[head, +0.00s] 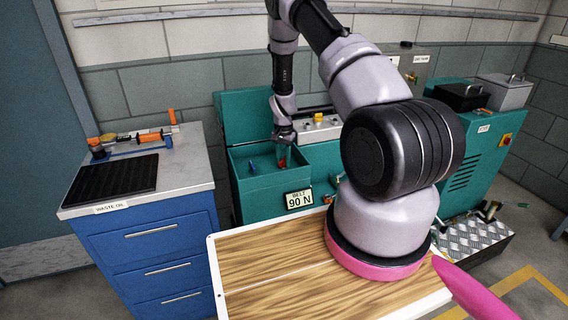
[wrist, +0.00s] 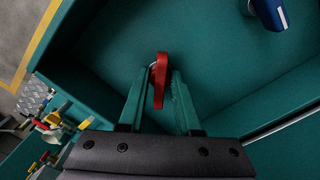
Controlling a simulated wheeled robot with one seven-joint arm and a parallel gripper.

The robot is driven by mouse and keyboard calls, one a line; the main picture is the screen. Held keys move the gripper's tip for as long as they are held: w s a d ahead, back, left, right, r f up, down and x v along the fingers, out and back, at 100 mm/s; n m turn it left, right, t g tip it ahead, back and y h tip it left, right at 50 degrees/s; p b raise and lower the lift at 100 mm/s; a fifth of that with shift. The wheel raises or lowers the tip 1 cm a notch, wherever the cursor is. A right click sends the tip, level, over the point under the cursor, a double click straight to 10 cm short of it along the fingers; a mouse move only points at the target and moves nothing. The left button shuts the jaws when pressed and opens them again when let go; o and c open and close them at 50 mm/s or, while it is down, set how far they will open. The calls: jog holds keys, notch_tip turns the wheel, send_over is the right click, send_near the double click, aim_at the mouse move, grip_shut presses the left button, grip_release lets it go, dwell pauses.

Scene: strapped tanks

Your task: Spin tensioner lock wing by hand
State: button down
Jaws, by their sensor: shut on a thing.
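A small red wing (wrist: 160,88) stands between the fingertips of my gripper (wrist: 161,75) in the wrist view, with a pale round part beside its top. My gripper is shut on this red wing, one finger on each side. In the head view my gripper (head: 284,152) reaches down into the open teal box of the machine, and a bit of the red wing (head: 282,163) shows below it. A blue knob or handle (wrist: 268,12) sits apart at the upper right of the wrist view; it also shows in the head view (head: 252,168) left of my gripper.
The teal walls of the machine box (head: 240,190) surround my gripper. A "BELT 90 N" sign (head: 298,200) is on its front. A blue drawer cabinet (head: 150,250) with a black mat (head: 115,178) and orange-handled tool (head: 148,137) stands at left. Valves (wrist: 50,130) lie outside the box.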

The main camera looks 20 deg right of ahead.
jog(key=m, duration=0.4)
jog(key=shift+m, duration=0.4)
jog(key=shift+m, duration=0.5)
jog(key=m, duration=0.3)
jog(key=shift+m, duration=0.4)
jog(key=m, duration=0.2)
jog(key=shift+m, duration=1.4)
